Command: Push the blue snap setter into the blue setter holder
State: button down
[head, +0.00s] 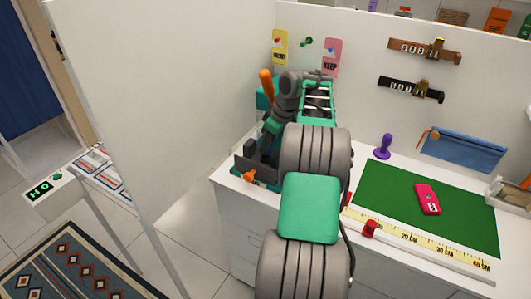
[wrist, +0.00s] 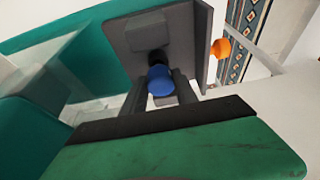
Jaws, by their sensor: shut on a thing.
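The blue snap setter shows in the wrist view as a round blue end (wrist: 160,78) between the two dark fingers of my gripper (wrist: 161,90). My gripper is shut on it. Just beyond the blue end is a grey block (wrist: 152,30) with a dark round part, on a teal base; this appears to be the setter holder. Whether the setter's tip is inside it is hidden. In the head view my gripper (head: 258,158) is low at the bench's left corner, over the dark grey holder; the setter cannot be made out there.
An orange knob (head: 249,176) sits at the holder's front, and an orange handle (head: 266,84) stands behind. A white panel (head: 170,100) rises close on the left. The green mat (head: 390,200) with a pink case (head: 427,198) and a purple stamp (head: 383,147) lie to the right.

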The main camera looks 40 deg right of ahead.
jog(key=shift+r+p, duration=1.95)
jog(key=shift+r, duration=0.1)
